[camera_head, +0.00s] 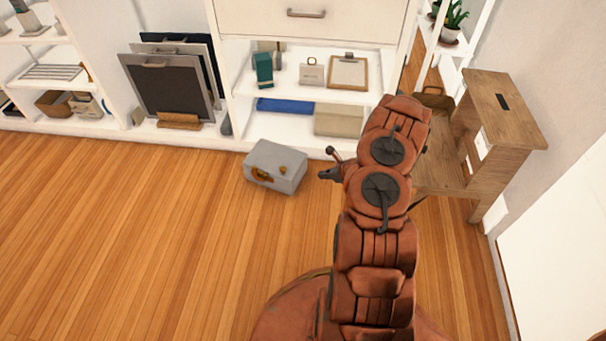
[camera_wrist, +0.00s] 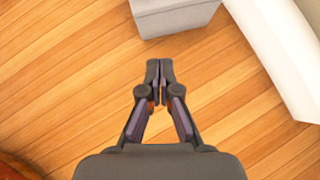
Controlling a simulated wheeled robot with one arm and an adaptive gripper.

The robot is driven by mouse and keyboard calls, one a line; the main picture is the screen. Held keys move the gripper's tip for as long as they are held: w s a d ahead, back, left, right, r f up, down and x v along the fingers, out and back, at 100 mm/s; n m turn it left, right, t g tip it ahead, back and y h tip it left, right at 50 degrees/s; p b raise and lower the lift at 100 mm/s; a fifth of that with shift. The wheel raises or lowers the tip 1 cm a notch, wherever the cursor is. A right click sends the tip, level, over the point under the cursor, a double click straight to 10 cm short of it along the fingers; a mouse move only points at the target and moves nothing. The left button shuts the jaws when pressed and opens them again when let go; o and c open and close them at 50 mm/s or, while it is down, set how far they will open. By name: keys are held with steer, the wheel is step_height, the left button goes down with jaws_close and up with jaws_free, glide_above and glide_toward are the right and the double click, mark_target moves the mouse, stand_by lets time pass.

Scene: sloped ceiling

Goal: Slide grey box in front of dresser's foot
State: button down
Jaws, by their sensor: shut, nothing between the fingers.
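The grey box (camera_head: 273,168) stands on the wooden floor in front of the white dresser (camera_head: 300,139), close to its foot, with a gap of floor hard to judge. A brass-coloured clasp shows on its front side. In the wrist view the grey box (camera_wrist: 176,14) shows only in part, at the top edge. My gripper (camera_head: 323,175) is just right of the box in the head view, low over the floor. In the wrist view my gripper (camera_wrist: 159,66) has its fingertips together, with nothing between them, and bare floor lies between them and the box.
A wooden desk (camera_head: 504,107) stands at the right, near my arm. Dark folders or boards (camera_head: 170,88) lean left of the dresser, by a white shelf (camera_head: 35,123). The dresser's white base (camera_wrist: 277,52) crosses the wrist view's upper right. The floor (camera_head: 110,230) at left is clear.

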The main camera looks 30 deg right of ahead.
steer(key=b, duration=0.5)
glide_toward(296, 174)
steer(key=shift+x, duration=3.2)
steer(key=shift+d+f, duration=0.15)
